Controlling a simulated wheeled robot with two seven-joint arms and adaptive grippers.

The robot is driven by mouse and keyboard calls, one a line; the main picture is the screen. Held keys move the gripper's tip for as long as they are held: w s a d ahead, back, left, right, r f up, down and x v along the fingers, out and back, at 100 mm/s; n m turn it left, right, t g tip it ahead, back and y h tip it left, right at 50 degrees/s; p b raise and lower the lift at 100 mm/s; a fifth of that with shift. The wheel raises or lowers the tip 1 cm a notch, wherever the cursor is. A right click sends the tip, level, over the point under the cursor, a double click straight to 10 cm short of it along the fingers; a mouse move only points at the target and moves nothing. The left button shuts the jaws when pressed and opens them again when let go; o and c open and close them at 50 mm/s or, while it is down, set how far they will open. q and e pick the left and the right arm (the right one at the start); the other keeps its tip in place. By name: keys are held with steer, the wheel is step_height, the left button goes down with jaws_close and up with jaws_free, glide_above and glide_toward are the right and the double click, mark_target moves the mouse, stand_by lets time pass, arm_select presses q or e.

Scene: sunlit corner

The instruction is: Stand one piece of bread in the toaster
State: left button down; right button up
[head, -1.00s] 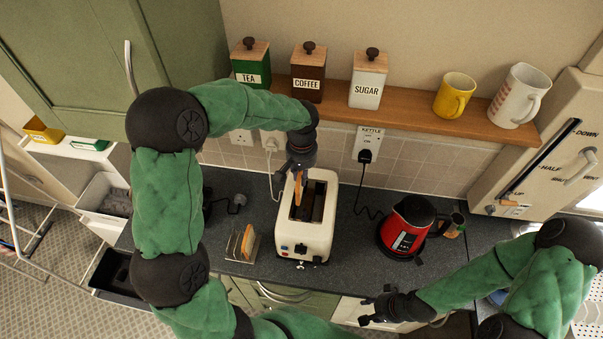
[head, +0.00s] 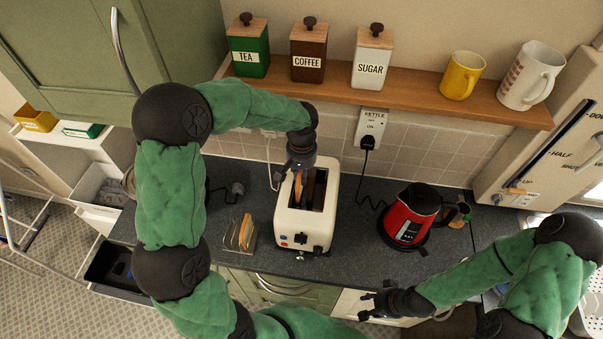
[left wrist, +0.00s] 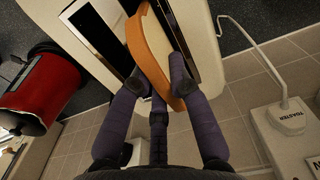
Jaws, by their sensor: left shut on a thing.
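The cream toaster (head: 289,226) stands on the counter with two dark slots in its top. My left gripper (head: 299,172) is above its left slot, shut on a slice of bread (head: 299,187). In the left wrist view the slice (left wrist: 150,48) is upright between the two fingers (left wrist: 150,80), over or partly in one slot; its lower edge is hidden, so I cannot tell how deep it is. The other slot (left wrist: 98,35) looks empty. A rack (head: 232,243) with more bread (head: 245,231) stands left of the toaster. My right gripper (head: 368,304) is open and empty near the counter's front edge.
A red kettle (head: 405,220) stands right of the toaster. A wooden shelf (head: 415,94) above holds tea, coffee and sugar boxes (head: 371,60) and two mugs (head: 461,76). The counter between toaster and kettle is clear apart from a cord.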

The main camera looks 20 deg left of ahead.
arm_select(q)
steer(key=shift+f, duration=0.25)
steer(key=c, duration=1.1)
jaws_free()
step_height(320, 180, up, 12)
